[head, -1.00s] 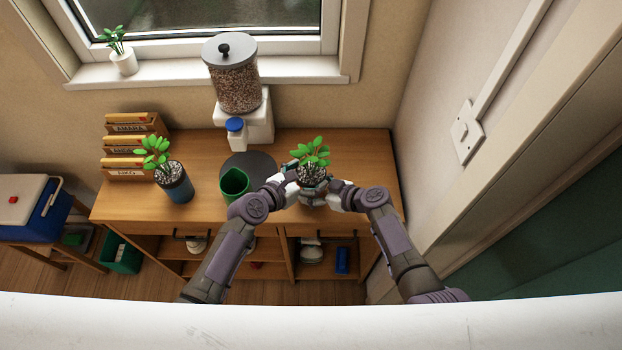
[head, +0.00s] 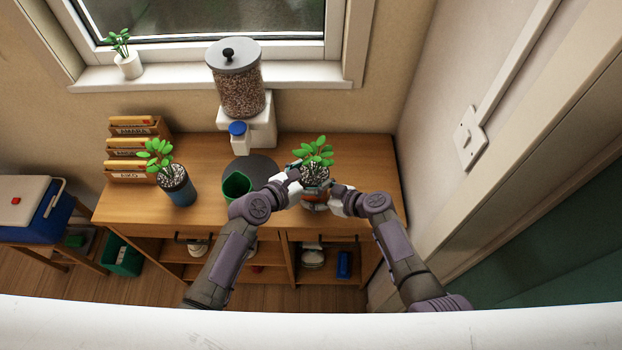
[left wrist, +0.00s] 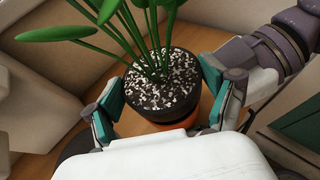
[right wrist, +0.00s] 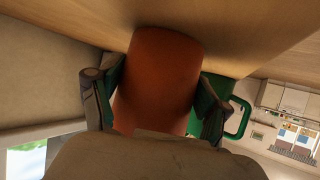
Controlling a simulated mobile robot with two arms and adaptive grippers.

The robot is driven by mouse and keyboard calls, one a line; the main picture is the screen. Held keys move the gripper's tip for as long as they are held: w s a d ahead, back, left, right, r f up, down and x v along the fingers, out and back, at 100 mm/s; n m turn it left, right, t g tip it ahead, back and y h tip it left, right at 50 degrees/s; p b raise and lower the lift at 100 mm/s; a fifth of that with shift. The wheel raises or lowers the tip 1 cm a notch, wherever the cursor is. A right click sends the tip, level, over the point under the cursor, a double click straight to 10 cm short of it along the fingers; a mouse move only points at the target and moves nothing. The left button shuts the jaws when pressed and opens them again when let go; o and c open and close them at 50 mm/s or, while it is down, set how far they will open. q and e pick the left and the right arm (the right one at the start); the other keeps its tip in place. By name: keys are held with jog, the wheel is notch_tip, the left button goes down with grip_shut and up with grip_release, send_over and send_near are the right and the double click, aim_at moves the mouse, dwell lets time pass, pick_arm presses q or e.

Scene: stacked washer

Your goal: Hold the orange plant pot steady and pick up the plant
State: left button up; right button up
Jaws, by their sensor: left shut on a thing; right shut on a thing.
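The plant (head: 316,152) has green leaves and a dark inner pot of speckled soil, which shows in the left wrist view (left wrist: 160,92). The orange plant pot (head: 314,196) is upright on the wooden cabinet, partly hidden by my grippers. My left gripper (head: 300,178) is shut on the plant's dark pot, with one finger on each side. A strip of orange shows just below the dark pot in the left wrist view. My right gripper (right wrist: 157,85) is shut around the orange pot's body, which fills the middle of the right wrist view (right wrist: 158,75).
A green cup (head: 236,187) stands close left of my left gripper. A blue pot with another plant (head: 179,186) is farther left. A grain dispenser (head: 238,85) and letter files (head: 133,150) stand behind. The cabinet top (head: 366,160) is clear to the right.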

pick_arm(q)
notch_tip(320, 180, up, 8)
jog(key=shift+r, duration=0.1)
pick_arm(e)
jog(key=o, duration=0.8)
jog(key=v, duration=0.7)
jog(key=shift+s+d, duration=0.15)
jog(key=shift+d, duration=0.1)
pick_arm(q)
jog(key=shift+a, duration=0.1)
pick_arm(e)
jog(key=shift+a, duration=0.1)
